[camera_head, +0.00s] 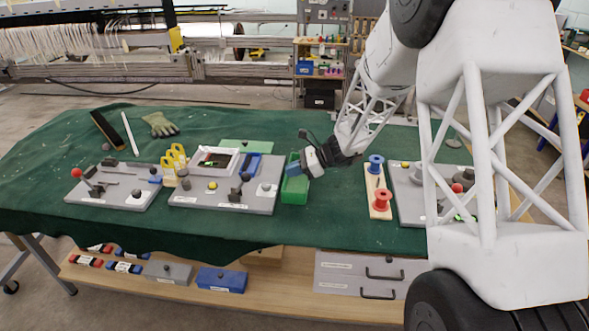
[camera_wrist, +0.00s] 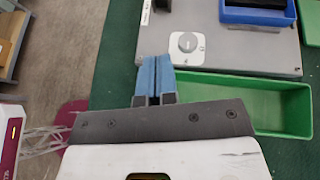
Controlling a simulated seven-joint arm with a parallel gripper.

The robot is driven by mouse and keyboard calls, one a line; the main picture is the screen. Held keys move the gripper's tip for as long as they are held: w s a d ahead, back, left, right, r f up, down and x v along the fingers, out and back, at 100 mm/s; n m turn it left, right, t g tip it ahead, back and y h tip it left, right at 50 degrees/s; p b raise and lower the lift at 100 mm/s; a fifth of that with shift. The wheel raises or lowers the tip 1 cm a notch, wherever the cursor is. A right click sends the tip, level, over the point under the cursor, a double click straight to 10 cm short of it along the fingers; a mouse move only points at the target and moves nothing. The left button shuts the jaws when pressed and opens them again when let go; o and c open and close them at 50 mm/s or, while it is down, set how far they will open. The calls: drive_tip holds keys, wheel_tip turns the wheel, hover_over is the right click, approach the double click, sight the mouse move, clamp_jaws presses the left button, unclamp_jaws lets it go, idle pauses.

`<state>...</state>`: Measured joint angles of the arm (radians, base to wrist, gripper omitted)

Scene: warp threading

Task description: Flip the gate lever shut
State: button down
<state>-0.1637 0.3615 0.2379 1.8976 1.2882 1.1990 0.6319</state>
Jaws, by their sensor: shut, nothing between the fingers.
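My gripper (camera_head: 291,171) is at the green bin beside the right edge of the middle grey board (camera_head: 190,202). In the wrist view its two blue fingers (camera_wrist: 156,62) are shut against each other, with nothing between them. A red-ball lever (camera_head: 78,173) stands on the left grey board (camera_head: 85,192), far to the left of my gripper. A dark lever-like fitting (camera_head: 235,194) stands on the middle board, nearer to my gripper. The labels are too small to read, so I cannot tell which one is the gate lever.
The green bin (camera_wrist: 285,103) lies just right of my fingers. A round knob (camera_wrist: 187,41) and a blue tray (camera_wrist: 262,14) are on the middle board. Spools (camera_head: 383,198) and another grey board (camera_head: 408,208) stand to the right. The front cloth (camera_head: 330,236) is clear.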

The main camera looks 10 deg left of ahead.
approach(240, 186)
drive_tip(key=shift+w+d+f, duration=0.15)
drive_tip(key=shift+d+f, duration=0.2)
drive_tip(key=shift+f, duration=0.25)
drive_tip(key=shift+w+d+f, duration=0.15)
drive_tip(key=shift+d+f, duration=0.15)
drive_tip(key=shift+f, duration=0.3)
drive_tip(key=shift+s+a+r, duration=0.1)
drive_tip(key=shift+a+r, duration=0.15)
drive_tip(key=shift+a, duration=0.2)
drive_tip(key=shift+s+a+r, duration=0.1)
drive_tip(key=shift+a+r, duration=0.1)
drive_tip(key=shift+a, duration=0.25)
drive_tip(key=shift+s+a+r, duration=0.15)
drive_tip(key=shift+a+r, duration=0.1)
drive_tip(key=shift+a, duration=0.6)
